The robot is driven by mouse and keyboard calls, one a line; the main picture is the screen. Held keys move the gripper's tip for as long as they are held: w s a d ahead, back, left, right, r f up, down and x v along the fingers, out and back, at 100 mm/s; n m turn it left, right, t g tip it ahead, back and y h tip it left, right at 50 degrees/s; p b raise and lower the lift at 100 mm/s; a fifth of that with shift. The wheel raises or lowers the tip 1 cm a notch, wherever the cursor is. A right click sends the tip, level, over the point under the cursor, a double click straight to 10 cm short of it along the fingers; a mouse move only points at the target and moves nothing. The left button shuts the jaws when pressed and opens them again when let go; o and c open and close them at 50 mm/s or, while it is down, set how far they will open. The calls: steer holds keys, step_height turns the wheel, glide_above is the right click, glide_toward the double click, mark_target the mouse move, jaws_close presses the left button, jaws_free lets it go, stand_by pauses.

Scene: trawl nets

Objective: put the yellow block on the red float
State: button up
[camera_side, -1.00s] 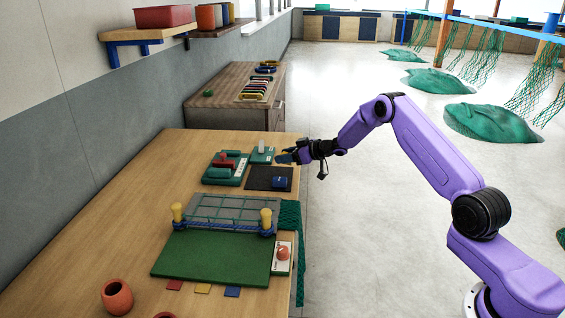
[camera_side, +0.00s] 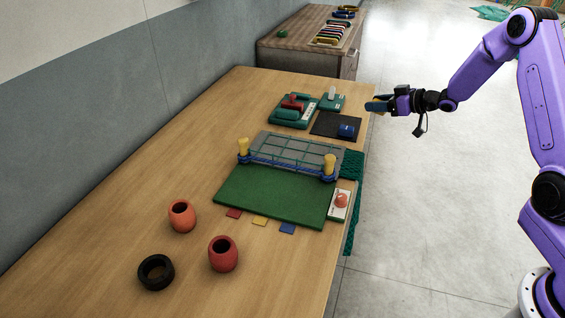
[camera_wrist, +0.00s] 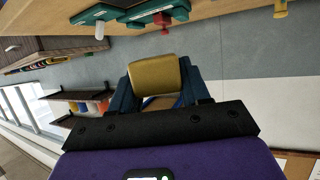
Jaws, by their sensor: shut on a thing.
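My gripper (camera_side: 378,104) is at the far right edge of the wooden table, above and beside the dark mat. In the wrist view my gripper (camera_wrist: 157,90) is shut on the yellow block (camera_wrist: 155,74), which sits between its two dark blue fingers. The block is only a small, unclear patch in the side view. Two barrel-shaped floats with dark holes stand on the near left of the table: an orange-red one (camera_side: 182,216) and a redder one (camera_side: 223,254) nearer the camera. My gripper is well away from both. Nothing lies on top of either.
A black ring (camera_side: 156,272) lies beside the floats. The green mat (camera_side: 270,197), net frame with yellow posts (camera_side: 329,164), dark mat (camera_side: 325,124) with a blue block (camera_side: 346,130), and green trays (camera_side: 294,112) lie between. A white card (camera_side: 340,212) holds a small orange-red piece.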

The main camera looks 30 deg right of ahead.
steer(key=s+a+r+n+g+y, duration=0.2)
steer(key=s+a+n+y, duration=0.15)
steer(key=a, duration=0.95)
steer(key=s+a+r+n+g+y, duration=0.2)
steer(key=s+a+n, duration=0.15)
steer(key=a, duration=0.95)
steer(key=s+a+r+n+g+y, duration=0.3)
steer(key=s+a+n+g, duration=0.4)
steer(key=s+a, duration=1.35)
steer(key=m+g, duration=0.1)
glide_above(219, 246)
steer(key=shift+h, duration=0.25)
steer(key=f, duration=0.9)
steer(key=shift+s+d+f, duration=0.15)
steer(key=shift+s+d, duration=0.15)
steer(key=shift+d, duration=0.05)
steer(key=shift+w+a+f, duration=0.15)
steer(key=shift+w+f, duration=0.05)
steer(key=shift+f, duration=0.1)
steer(key=shift+w+a+f, duration=0.1)
steer(key=shift+f, duration=0.8)
steer(key=shift+w+a+f, duration=0.1)
steer(key=shift+f, duration=0.75)
steer(key=shift+f, duration=0.2)
